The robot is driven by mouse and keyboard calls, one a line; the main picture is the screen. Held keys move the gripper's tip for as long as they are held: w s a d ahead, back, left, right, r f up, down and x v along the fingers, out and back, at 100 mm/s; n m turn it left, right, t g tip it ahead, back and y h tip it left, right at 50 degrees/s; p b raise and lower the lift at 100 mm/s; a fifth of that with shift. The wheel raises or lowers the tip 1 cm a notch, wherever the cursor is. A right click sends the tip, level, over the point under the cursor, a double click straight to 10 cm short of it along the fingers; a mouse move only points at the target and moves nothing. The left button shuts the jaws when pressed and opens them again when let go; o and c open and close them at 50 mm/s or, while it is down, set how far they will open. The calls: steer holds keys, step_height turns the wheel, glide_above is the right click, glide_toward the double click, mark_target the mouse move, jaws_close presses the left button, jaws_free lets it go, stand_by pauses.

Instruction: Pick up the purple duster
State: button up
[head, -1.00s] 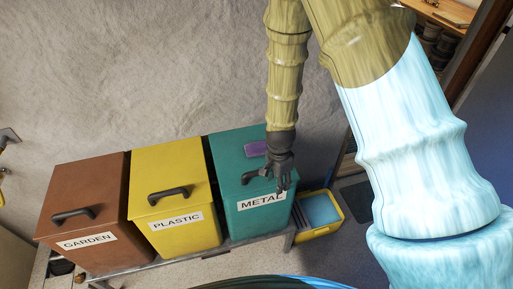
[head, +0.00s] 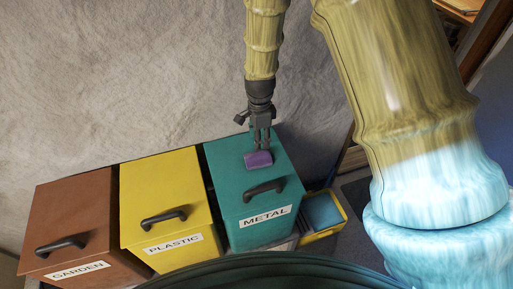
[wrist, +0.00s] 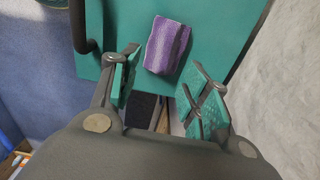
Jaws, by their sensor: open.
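The purple duster (head: 259,159) is a small purple block with a lighter end, lying on the teal METAL bin's lid (head: 228,165) behind the bin's handle. In the wrist view the duster (wrist: 167,45) lies on the teal lid, beyond the fingertips and roughly in line with the space between them. My gripper (head: 262,146) is pointing down just behind and above the duster in the head view. In the wrist view my gripper (wrist: 160,88) is open with nothing between its fingers. I cannot tell its exact height above the lid.
The METAL bin's black handle (head: 264,190) stands up in front of the duster. The yellow PLASTIC bin (head: 165,188) and brown GARDEN bin (head: 70,215) are to the left. The wall (head: 120,90) rises close behind the bins.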

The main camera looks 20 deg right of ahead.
mark_target(258, 153)
steer(key=shift+w+a+f, duration=0.15)
steer(key=shift+w+a, duration=0.15)
steer(key=shift+w, duration=0.25)
steer(key=shift+s+d+f, duration=0.1)
steer(key=shift+s+f, duration=0.1)
steer(key=shift+f, duration=0.1)
steer(key=f, duration=0.2)
steer(key=f+p, duration=0.1)
steer(key=shift+d, duration=0.25)
steer(key=shift+w+f, duration=0.1)
steer(key=shift+f, duration=0.2)
steer(key=shift+f+p, duration=0.25)
steer(key=shift+p, duration=0.05)
step_height(258, 153, down, 2)
steer(key=shift+a+p, duration=0.1)
steer(key=shift+p, duration=0.55)
steer(key=shift+w+f+p, duration=0.1)
steer(key=shift+f+p, duration=0.4)
steer(key=shift+f, duration=1.1)
